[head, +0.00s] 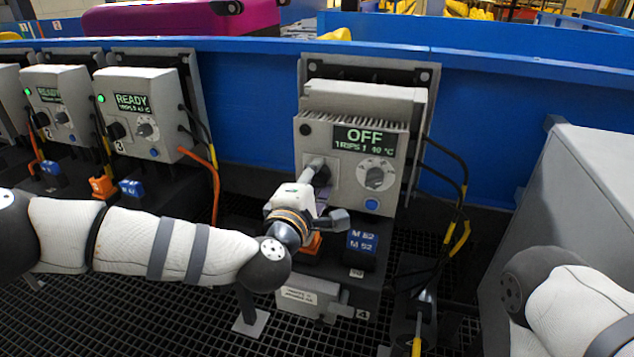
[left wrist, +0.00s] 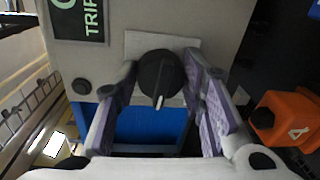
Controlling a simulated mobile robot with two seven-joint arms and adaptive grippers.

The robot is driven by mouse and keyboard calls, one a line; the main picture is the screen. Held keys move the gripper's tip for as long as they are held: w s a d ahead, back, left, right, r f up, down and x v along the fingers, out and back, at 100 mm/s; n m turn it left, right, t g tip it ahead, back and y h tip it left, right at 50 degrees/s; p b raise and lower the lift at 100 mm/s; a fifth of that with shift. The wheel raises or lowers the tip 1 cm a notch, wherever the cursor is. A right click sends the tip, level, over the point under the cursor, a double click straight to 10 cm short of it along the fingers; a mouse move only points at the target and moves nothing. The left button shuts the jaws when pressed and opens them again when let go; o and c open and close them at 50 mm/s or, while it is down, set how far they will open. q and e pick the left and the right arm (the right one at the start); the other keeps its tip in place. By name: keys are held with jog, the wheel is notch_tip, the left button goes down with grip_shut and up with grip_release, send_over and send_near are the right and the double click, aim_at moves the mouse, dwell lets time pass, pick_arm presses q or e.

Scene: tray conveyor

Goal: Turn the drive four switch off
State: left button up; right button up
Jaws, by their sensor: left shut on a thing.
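The drive four unit (head: 350,150) is a grey finned box on the blue wall, and its display (head: 364,141) reads OFF. My left gripper (head: 318,180) is at the lower left of its front, over the switch. In the left wrist view, my left gripper (left wrist: 160,80) has its purple-padded fingers on either side of a round black switch knob (left wrist: 158,72) with a pale pointer mark, shut on it. In the head view the gripper mostly hides this knob. A grey dial (head: 375,177) sits to its right, with a blue button (head: 371,204) below.
An orange connector (left wrist: 287,119) marked 4 and a blue connector (head: 361,247) are below the unit. Black and yellow cables (head: 455,200) hang at its right. Two units (head: 145,115) (head: 60,105) at left read READY. A grey cabinet (head: 570,200) stands at right, near my right arm.

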pick_arm(q)
jog(key=shift+n, duration=0.6)
jog(key=o, duration=1.1)
jog(key=shift+o, duration=0.2)
jog(key=v, duration=1.2)
jog(key=shift+r, duration=0.1)
